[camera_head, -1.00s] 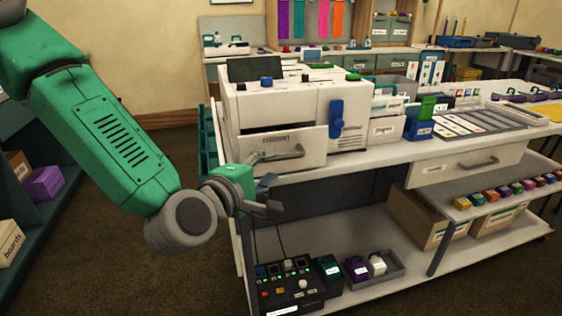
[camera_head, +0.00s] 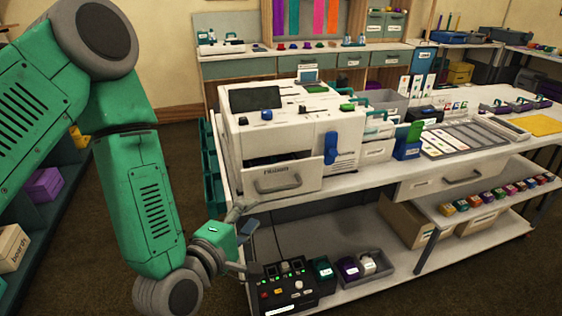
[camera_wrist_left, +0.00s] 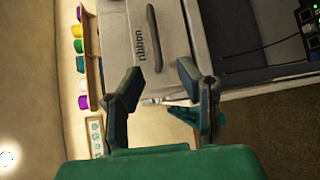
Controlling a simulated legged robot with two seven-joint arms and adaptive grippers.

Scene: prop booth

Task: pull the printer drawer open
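The white printer (camera_head: 300,120) stands at the left end of the white table. Its drawer (camera_head: 308,178), labelled "ribbon", has a grey bar handle (camera_head: 278,186) and a dark gap above its front; I cannot tell whether it is fully shut. My left gripper (camera_head: 246,236) is below and left of the handle, apart from it. In the left wrist view my left gripper (camera_wrist_left: 160,80) is open and empty, its fingers spread before the drawer front (camera_wrist_left: 150,58), with the handle (camera_wrist_left: 158,32) beyond the fingertips. My right gripper is not in view.
A black control box (camera_head: 285,287) and a grey tray (camera_head: 385,262) are on the lower shelf. A blue lever (camera_head: 331,147) is on the printer's right side. A dark shelf with boxes stands at far left. The floor between is clear.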

